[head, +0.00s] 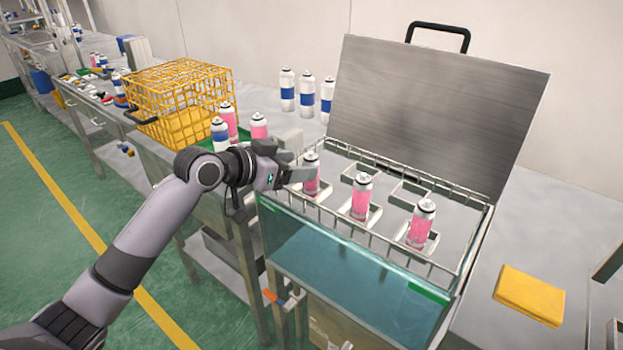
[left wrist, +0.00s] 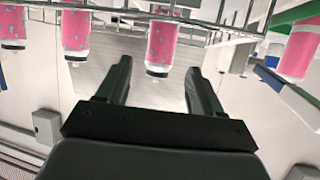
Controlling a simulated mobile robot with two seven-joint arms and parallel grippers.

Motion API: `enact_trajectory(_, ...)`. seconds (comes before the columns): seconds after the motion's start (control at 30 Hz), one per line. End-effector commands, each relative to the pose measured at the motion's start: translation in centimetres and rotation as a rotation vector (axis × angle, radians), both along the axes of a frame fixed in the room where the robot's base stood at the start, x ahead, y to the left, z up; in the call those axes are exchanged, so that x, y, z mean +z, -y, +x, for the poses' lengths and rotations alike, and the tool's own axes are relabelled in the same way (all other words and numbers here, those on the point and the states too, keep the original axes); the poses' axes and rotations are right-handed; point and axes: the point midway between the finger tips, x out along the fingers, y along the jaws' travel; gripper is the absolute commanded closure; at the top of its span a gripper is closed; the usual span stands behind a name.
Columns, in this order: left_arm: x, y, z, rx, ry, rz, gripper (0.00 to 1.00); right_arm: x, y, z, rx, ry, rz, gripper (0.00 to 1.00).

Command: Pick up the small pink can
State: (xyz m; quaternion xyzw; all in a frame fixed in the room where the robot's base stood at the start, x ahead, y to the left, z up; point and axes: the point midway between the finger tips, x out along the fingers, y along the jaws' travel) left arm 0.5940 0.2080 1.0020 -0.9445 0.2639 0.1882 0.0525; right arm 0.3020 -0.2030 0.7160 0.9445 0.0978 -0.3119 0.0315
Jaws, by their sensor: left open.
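Three pink cans with white tops stand upright in a wire rack: a left one (head: 311,175), a middle one (head: 361,197) and a right one (head: 421,226). They look alike in size. My left gripper (head: 298,173) is open beside the left can, which it partly overlaps in the head view. In the left wrist view, which appears upside down, a pink can (left wrist: 163,42) lies ahead between the open fingers (left wrist: 160,85), apart from them. More pink cans show at left (left wrist: 75,30) and right (left wrist: 302,48) there. My right gripper is not in view.
The rack sits over a clear-walled water tank (head: 340,265) with a raised grey lid (head: 435,110) behind. A yellow wire basket (head: 180,95), more pink cans (head: 259,126) and several blue-and-white cans (head: 307,90) stand at left and behind. A yellow cloth (head: 529,296) lies at right.

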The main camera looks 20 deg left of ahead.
Motion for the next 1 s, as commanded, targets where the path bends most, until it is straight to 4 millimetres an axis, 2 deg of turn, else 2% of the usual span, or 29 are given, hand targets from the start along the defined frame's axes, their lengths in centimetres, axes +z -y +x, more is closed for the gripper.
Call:
enact_trajectory(0.33,-1.3,2.1,3.1,0.001,-0.001,-0.002,0.34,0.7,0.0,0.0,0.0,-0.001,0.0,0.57)
enact_trajectory(0.7,-1.7,2.5,3.7,0.001,0.002,0.001,0.34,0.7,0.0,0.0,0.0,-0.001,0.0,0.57)
enact_trajectory(0.73,-1.7,2.5,3.7,0.001,0.002,0.001,0.37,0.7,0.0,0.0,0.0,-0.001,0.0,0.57)
enact_trajectory(0.9,-1.7,2.5,3.7,0.002,0.001,0.0,0.91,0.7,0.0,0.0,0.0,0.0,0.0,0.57)
enact_trajectory(1.0,-1.7,2.5,3.7,0.002,0.001,0.0,0.91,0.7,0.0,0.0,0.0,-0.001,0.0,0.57)
